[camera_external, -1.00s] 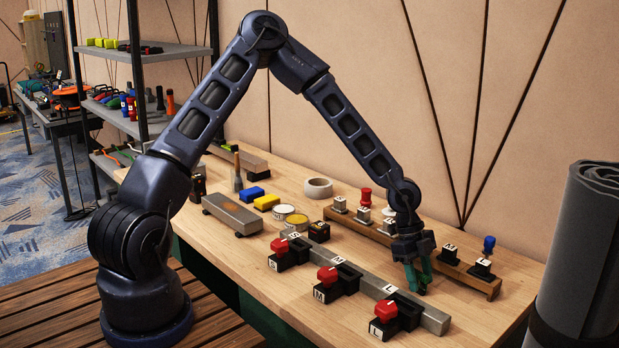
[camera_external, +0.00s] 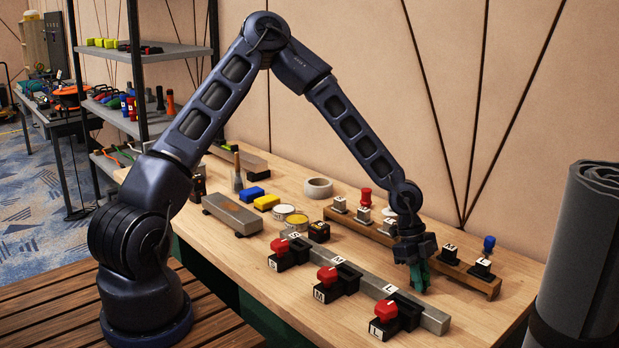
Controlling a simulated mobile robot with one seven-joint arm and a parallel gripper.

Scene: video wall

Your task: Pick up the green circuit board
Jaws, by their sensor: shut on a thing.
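My gripper (camera_external: 419,278) points down over the right part of the wooden workbench (camera_external: 275,175), between the grey bar and the wooden rail. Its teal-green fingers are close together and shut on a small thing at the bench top. The fingers mostly hide that thing, and its green cannot be told from theirs. I cannot make out the green circuit board separately anywhere else on the bench. Whether the held thing still touches the bench is not clear.
A grey bar (camera_external: 352,275) with several red-topped black switches lies in front of and left of my gripper. A wooden rail (camera_external: 466,278) with labelled blocks runs close behind. A white tape roll (camera_external: 318,188) lies further back. A grey rolled mat (camera_external: 582,255) stands at right.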

